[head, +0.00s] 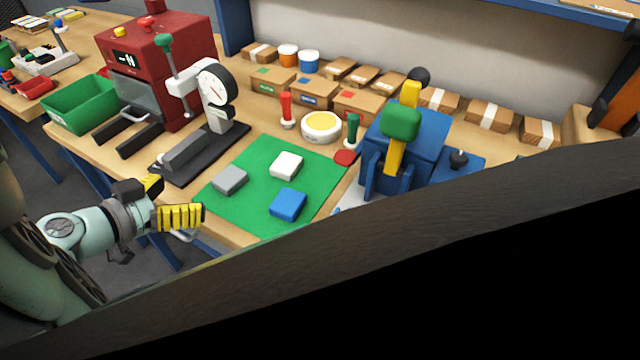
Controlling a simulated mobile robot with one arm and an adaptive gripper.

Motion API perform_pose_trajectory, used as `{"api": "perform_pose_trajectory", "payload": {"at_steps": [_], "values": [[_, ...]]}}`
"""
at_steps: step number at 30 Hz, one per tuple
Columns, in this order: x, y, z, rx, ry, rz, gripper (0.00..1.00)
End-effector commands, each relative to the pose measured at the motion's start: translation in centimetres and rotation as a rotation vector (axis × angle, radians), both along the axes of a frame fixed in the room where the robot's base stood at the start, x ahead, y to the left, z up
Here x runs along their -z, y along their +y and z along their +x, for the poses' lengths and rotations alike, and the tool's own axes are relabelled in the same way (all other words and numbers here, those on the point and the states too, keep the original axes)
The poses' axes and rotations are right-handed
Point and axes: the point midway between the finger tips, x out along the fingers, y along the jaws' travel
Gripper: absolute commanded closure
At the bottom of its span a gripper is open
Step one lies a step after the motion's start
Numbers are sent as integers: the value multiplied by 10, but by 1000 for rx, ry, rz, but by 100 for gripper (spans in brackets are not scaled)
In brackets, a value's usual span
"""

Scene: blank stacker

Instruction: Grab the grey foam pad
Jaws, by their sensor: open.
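The grey foam pad (230,179) lies on the left part of a green mat (249,217) on the wooden bench. A white block (286,165) lies behind it to the right, and a blue block (288,204) lies in front of it to the right. My gripper (176,200), with yellow ribbed fingers, is open and empty near the bench's front edge. It is left of the grey pad and nearer to the camera, apart from it.
A red machine (160,62) and a green bin (82,104) are at the left. A blue press (405,135) stands at the right. Small cardboard boxes (312,93) line the back.

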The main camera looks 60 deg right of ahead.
Motion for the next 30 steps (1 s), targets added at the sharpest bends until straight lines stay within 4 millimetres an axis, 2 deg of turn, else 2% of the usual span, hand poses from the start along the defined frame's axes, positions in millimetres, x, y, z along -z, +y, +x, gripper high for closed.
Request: {"api": "perform_pose_trajectory", "payload": {"at_steps": [1,9,20,30], "values": [[1,-9,-2,8,1,-2,11],[14,-39,-2,8,2,-2,11],[21,-56,-3,8,2,-1,11],[35,-89,-5,5,2,-2,11]]}}
